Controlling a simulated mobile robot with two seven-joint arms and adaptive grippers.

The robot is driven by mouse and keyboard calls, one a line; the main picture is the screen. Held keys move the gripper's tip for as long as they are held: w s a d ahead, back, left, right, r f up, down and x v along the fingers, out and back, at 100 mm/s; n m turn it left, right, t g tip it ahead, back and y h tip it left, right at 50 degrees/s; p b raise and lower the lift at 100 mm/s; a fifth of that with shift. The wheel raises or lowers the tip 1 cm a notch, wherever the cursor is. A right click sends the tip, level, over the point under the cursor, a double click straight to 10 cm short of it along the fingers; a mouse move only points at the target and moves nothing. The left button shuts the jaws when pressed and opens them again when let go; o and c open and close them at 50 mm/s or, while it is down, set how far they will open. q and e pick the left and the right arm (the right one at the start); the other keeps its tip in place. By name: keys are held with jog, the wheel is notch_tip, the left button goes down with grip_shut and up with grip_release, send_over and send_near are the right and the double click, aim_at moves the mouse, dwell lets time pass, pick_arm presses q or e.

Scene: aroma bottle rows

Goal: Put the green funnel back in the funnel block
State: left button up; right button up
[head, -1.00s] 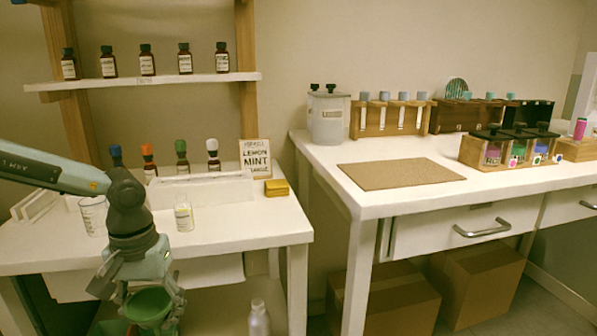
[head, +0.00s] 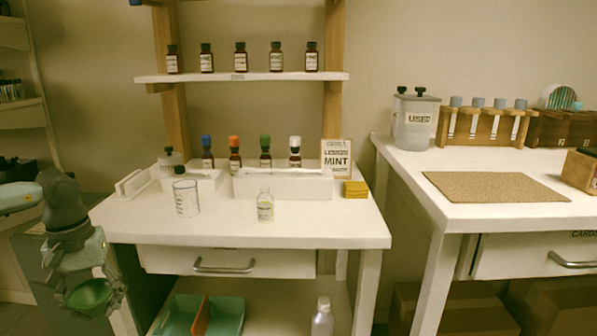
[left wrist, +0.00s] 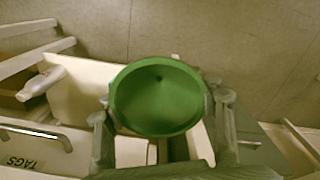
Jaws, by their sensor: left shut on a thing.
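The green funnel (head: 90,295) is in my left gripper (head: 92,300), at the lower left of the head view, beside the left end of the white table. In the left wrist view the funnel (left wrist: 158,97) faces the camera with its wide round mouth. The gripper's fingers (left wrist: 165,125) are on both sides of it, shut on it. Its spout is hidden. A long white block (head: 283,187) stands on the table, but I cannot tell whether it is the funnel block. My right gripper is not in view.
The white table (head: 215,233) holds a glass beaker (head: 186,198), a small labelled bottle (head: 265,206), a yellow block (head: 355,188) and a mint sign (head: 336,158). Several colour-capped bottles stand behind. A green bin (head: 225,316) is on the lower shelf. The table's front is mostly clear.

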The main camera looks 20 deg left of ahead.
pick_arm(q)
jog(key=w+d+f+m, duration=0.2)
jog(key=d, duration=0.7)
jog(key=w+d+f+m, duration=0.2)
jog(key=w+d+f, duration=0.1)
jog(key=d, duration=0.6)
jog(key=w+d+r+m+p, duration=0.2)
jog(key=d+r, duration=0.4)
jog(key=d, duration=0.4)
jog(key=shift+w+r+m+p, duration=0.25)
jog(key=shift+m+p, duration=0.1)
jog(key=shift+m, duration=0.35)
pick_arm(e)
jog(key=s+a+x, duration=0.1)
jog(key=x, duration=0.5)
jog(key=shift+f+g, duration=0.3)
pick_arm(q)
jog(key=shift+d, duration=0.1)
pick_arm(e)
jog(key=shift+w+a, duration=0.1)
